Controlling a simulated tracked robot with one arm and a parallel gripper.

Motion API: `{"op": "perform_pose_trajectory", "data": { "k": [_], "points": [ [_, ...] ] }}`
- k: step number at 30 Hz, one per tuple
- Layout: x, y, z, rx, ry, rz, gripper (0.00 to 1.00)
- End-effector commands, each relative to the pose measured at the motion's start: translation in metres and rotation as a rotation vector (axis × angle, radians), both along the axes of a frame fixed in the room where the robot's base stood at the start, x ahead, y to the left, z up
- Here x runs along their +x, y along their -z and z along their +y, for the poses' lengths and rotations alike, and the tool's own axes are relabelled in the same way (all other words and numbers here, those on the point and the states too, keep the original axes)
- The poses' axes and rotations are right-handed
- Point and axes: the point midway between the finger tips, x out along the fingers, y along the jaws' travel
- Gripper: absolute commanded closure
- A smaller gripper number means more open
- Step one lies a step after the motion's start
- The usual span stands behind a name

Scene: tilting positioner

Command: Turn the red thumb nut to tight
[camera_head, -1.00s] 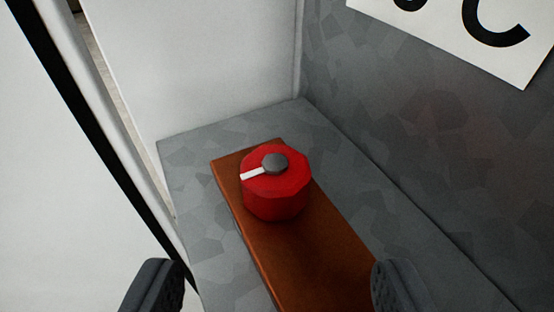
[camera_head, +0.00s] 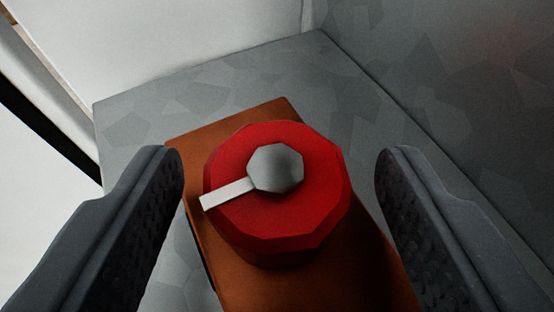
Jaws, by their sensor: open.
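The red thumb nut (camera_head: 300,220) is a faceted knob in the middle of the view, with a grey hexagonal stud end (camera_head: 276,168) at its top centre. A white pointer mark (camera_head: 228,193) runs from the stud toward the lower left of the nut. The nut sits on a brown-orange bar (camera_head: 245,285). My gripper (camera_head: 280,165) is open, one finger on each side of the nut. Both fingers look apart from it, with gaps left and right. How far the fingertips reach down beside the nut is hard to tell.
The bar lies on a grey mottled surface (camera_head: 240,85). A dark grey wall (camera_head: 440,70) rises on the right and a white wall (camera_head: 190,40) at the back. A black-edged opening (camera_head: 45,130) is at the left.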

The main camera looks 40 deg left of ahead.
Motion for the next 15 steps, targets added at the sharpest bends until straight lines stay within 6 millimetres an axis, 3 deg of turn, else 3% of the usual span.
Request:
{"op": "perform_pose_trajectory", "data": {
  "k": [10,11,15],
  "points": [
    [0.001,0.0004,0.002,0.0,-0.001,0.0,0.41],
    [0.001,0.0004,0.002,0.0,-0.001,0.0,0.43],
    [0.001,0.0003,0.0021,0.0,-0.001,0.0,0.82]
  ]
}}
